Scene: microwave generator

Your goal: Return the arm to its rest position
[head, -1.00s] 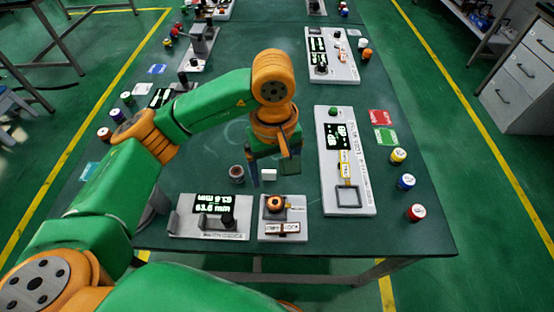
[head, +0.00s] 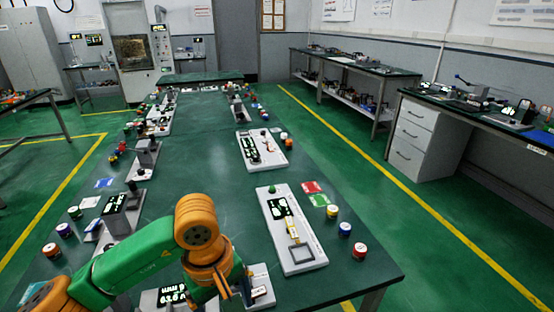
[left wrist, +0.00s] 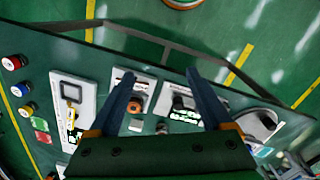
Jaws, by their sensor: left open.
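My left arm, green with orange joints, reaches in from the bottom left of the head view. Its gripper (head: 236,284) hangs over the near part of the green table (head: 345,272), partly hidden by the orange wrist. In the left wrist view the two dark fingers (left wrist: 160,76) are spread with nothing between them. They appear above the table, with a small device with an orange ring (left wrist: 137,106) beyond the left finger. My right gripper is in neither view.
A long white panel (head: 291,247) lies right of the gripper, with colored jars (head: 345,229) beside it. A display device (head: 172,294) lies partly behind the arm. More devices line the table's left side. Green floor (head: 420,235) is clear to the right.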

